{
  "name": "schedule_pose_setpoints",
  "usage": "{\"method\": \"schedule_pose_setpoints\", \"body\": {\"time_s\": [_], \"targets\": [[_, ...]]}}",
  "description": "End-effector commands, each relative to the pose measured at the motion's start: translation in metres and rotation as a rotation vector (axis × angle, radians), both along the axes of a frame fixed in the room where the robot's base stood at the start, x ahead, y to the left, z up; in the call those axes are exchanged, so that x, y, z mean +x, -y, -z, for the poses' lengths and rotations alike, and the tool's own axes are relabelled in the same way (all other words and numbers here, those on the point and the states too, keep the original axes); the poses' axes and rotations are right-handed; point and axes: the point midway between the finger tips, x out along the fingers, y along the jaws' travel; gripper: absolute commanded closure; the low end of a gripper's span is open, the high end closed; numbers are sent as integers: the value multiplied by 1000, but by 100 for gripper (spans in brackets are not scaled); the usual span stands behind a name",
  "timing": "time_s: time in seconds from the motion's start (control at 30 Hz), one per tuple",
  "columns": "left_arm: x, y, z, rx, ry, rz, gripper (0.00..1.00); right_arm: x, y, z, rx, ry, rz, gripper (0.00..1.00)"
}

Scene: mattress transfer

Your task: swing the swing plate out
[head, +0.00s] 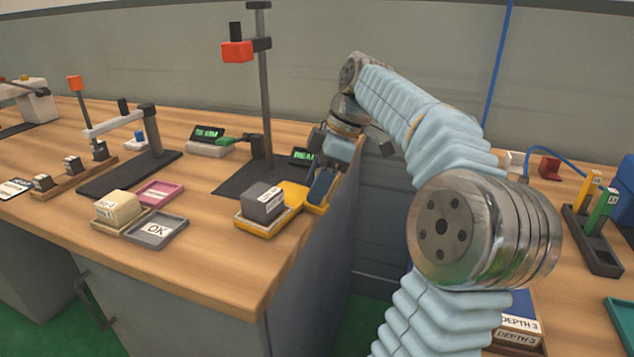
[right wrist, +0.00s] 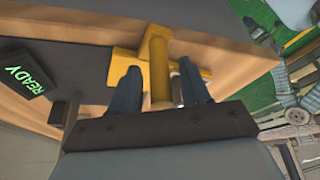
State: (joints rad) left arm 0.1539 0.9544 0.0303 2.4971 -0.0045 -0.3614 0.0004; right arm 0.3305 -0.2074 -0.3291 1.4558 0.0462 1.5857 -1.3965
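The yellow swing plate (head: 297,194) is at the right edge of the left bench, next to a grey block (head: 262,202) in a yellow-rimmed tray. In the right wrist view its upright yellow handle (right wrist: 160,72) stands between my right gripper's two dark blue fingers (right wrist: 160,88). A narrow gap shows on each side of the handle, so the fingers look open around it. In the head view my right gripper (head: 322,185) reaches down over the plate's right end and partly hides it. My left gripper is not in view.
A dark stand with a tall post (head: 265,100) and an orange head rises behind the plate. A small green-lit display (head: 302,157) sits beside it; the wrist view shows READY (right wrist: 25,77). A grey OK tray (head: 158,230) lies to the left. A gap separates the two benches.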

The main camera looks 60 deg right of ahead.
Motion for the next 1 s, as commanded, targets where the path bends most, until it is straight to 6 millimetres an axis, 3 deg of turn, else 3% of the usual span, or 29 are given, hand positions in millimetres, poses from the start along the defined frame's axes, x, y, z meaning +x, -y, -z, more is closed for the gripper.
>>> {"method": "schedule_pose_setpoints", "body": {"time_s": [0.17, 0.27, 0.63, 1.0], "targets": [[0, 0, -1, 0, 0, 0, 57, -1, 1, -3, 0, 0, 1, 54], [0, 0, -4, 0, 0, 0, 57, -4, 4, -15, 0, 0, 1, 54], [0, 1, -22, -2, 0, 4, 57, -28, 24, -92, -2, 1, 2, 54], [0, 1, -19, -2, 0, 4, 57, -36, 29, -111, 1, -1, 0, 54]]}}
